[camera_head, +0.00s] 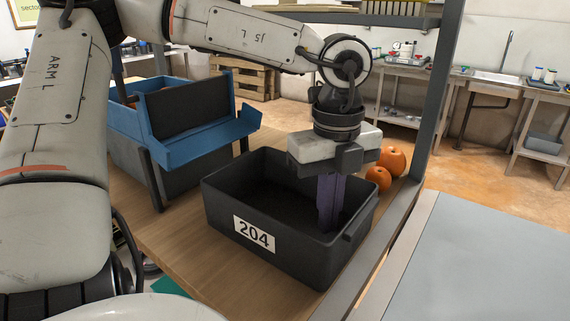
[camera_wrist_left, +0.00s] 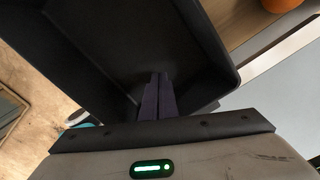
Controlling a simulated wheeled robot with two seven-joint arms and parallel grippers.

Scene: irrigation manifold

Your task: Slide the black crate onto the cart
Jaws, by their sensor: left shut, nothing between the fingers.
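The black crate (camera_head: 222,213), labelled 204, stands upright on a wooden tabletop (camera_head: 190,262); its inside looks empty apart from my fingers. My left gripper (camera_head: 328,218) points down into the crate with its purple fingers shut together, near the right-hand wall. In the left wrist view the fingers (camera_wrist_left: 159,82) show close together with nothing between them, against the dark crate (camera_wrist_left: 215,55). Whether they touch the crate wall I cannot tell. A flat grey-blue surface (camera_head: 490,265) at the right, probably the cart top, lies beyond the table's edge. My right gripper is out of view.
A dark grey post (camera_head: 437,95) rises at the table's right edge, behind the crate. Two orange round objects (camera_head: 392,160) sit by it. A blue-and-grey bin (camera_head: 190,150) stands left of the crate. The grey-blue surface looks clear.

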